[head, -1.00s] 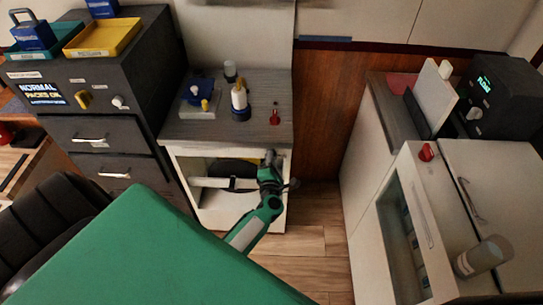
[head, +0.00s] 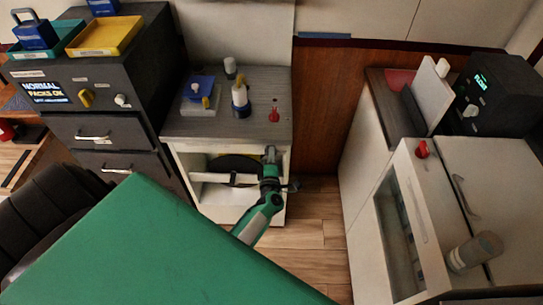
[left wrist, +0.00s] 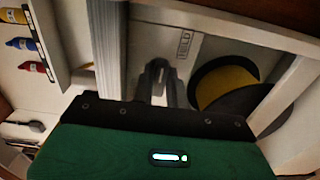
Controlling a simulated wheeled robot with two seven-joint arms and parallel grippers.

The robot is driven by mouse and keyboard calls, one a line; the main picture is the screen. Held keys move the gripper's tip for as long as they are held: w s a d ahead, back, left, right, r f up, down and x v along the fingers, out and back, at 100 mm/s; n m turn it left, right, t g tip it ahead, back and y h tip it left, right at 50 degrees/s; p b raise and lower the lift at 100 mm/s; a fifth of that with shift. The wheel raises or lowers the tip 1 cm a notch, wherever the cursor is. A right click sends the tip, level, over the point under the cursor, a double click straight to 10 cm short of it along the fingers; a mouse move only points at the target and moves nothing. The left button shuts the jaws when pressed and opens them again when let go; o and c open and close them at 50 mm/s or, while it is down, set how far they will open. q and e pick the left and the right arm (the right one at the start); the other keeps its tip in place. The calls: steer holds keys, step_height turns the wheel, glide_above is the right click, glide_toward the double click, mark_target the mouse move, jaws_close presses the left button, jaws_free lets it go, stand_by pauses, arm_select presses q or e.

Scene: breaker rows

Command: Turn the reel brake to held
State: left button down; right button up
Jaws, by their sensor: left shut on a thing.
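My left gripper (head: 270,152) is at the right upper part of the open cabinet bay under the grey counter. In the left wrist view its fingers (left wrist: 158,82) are close together in front of the pale panel, shut on what looks like the reel brake's handle. The fingers mostly hide the handle, so its exact angle cannot be told. A "HELD" label (left wrist: 184,46) is on the panel just right of the fingertips. The reel (head: 236,166), dark with a yellow core in the left wrist view (left wrist: 226,86), is beside the gripper. My right gripper is not in view.
A pale bar (head: 228,180) crosses the bay in front of the reel. The counter (head: 190,127) above holds bottles and a red knob (head: 274,115). A dark drawer cabinet (head: 120,90) stands left, a white cabinet (head: 410,245) right. Bare floor lies between.

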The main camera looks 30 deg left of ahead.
arm_select(q)
steer(key=c, duration=1.4)
jaws_free()
steer(key=b+v, duration=0.2)
steer(key=v, duration=1.1)
steer(key=shift+s+d, duration=0.2)
steer(key=shift+s, duration=0.15)
